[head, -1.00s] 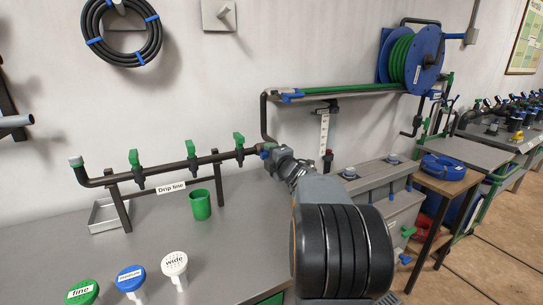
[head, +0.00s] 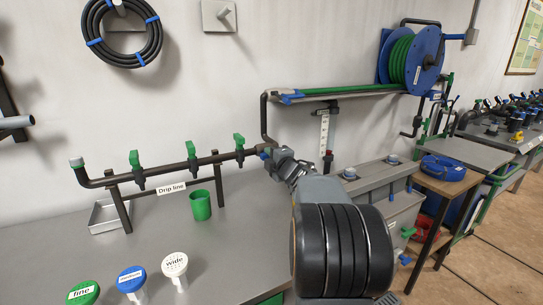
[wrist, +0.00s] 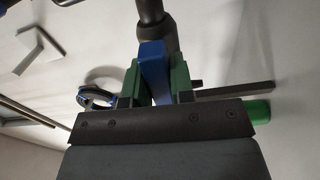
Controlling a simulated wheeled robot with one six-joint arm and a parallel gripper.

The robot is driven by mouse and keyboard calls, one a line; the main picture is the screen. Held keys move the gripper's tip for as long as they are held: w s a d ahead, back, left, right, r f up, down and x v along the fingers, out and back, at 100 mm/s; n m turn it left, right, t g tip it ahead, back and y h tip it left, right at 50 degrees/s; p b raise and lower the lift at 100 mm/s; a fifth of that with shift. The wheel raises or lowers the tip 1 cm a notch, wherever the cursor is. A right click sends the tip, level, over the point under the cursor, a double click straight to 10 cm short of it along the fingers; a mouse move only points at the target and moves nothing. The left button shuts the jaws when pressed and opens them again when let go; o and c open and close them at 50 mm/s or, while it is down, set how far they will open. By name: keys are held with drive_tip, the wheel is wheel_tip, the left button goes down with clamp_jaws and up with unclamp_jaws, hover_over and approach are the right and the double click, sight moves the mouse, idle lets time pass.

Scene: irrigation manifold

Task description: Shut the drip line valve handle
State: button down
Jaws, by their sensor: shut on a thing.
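The drip line (head: 165,172) is a dark pipe on two posts, labelled "Drip line", on the bench at left. A blue handle (wrist: 154,68) shows at its right end, upright between the green finger pads in the wrist view. My gripper (wrist: 155,88) is shut on this blue handle, with a pad on each side. In the head view my gripper (head: 280,159) is at the pipe's right end and hides most of the handle. Three green valve handles (head: 191,147) stand upright along the pipe, apart from my gripper.
A green cup (head: 200,205) and a metal tray (head: 105,216) stand by the pipe posts. Three labelled heads, green, blue (head: 130,276) and white, stand at the bench front. A grey box (head: 372,188) and a hose reel (head: 411,58) are to the right.

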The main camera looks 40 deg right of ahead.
drive_tip(key=m+p, duration=0.2)
drive_tip(key=m, duration=0.2)
drive_tip(key=shift+r, duration=0.15)
drive_tip(key=m+p, duration=0.4)
drive_tip(key=m, duration=0.1)
drive_tip(key=shift+m, duration=0.3)
drive_tip(key=m+p, duration=0.2)
drive_tip(key=m, duration=0.2)
drive_tip(key=shift+p, duration=0.35)
drive_tip(key=shift+m+p, duration=1)
drive_tip(key=shift+m, duration=1.1)
drive_tip(key=c, duration=1.9)
unclamp_jaws()
drive_tip(key=shift+m, duration=0.3)
drive_tip(key=o, duration=0.9)
drive_tip(key=shift+s, duration=0.1)
